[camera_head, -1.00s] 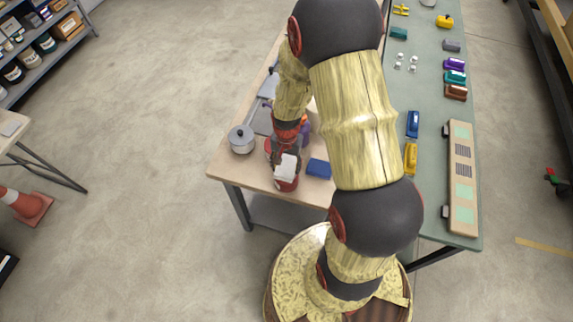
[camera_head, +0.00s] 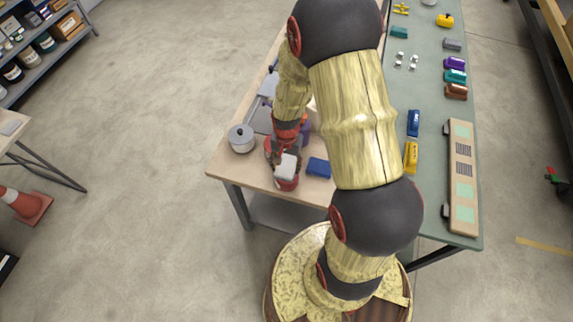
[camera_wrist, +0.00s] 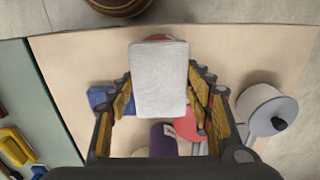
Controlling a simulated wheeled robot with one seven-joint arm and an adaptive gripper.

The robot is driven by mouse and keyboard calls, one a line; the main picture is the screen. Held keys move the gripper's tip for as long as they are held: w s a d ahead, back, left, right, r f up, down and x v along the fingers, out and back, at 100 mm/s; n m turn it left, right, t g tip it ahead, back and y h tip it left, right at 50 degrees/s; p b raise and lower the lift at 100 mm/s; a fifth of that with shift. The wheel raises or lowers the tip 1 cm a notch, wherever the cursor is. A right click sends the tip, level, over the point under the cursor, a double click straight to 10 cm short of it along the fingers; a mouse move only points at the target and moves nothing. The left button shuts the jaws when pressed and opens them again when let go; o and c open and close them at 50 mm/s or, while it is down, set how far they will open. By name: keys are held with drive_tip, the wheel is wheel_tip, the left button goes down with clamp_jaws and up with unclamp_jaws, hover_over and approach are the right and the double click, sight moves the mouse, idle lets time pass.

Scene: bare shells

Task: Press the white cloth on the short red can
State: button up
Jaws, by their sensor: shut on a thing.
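The white cloth (camera_head: 288,163) is a small white block-like pad between the fingers of my gripper (camera_head: 283,157). In the wrist view the cloth (camera_wrist: 160,80) fills the space between the two fingers, and my gripper (camera_wrist: 163,88) is shut on it. The short red can (camera_head: 286,184) stands directly under the cloth near the table's front edge. In the wrist view only a red rim (camera_wrist: 158,37) shows past the cloth's top edge. The cloth hides most of the can's top, so I cannot tell whether they touch.
A blue block (camera_head: 318,168) lies just right of the can. A grey lidded pot (camera_head: 242,140) stands to the left. In the wrist view a purple can (camera_wrist: 163,140) and a red round thing (camera_wrist: 188,125) sit beside the fingers. A green table (camera_head: 428,190) adjoins on the right.

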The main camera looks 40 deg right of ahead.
sight(287, 166)
drive_tip(key=shift+r, duration=0.1)
idle(0.6)
drive_tip(key=shift+r+p, duration=2.45)
drive_tip(key=shift+r, duration=0.95)
drive_tip(key=shift+s+f, duration=0.1)
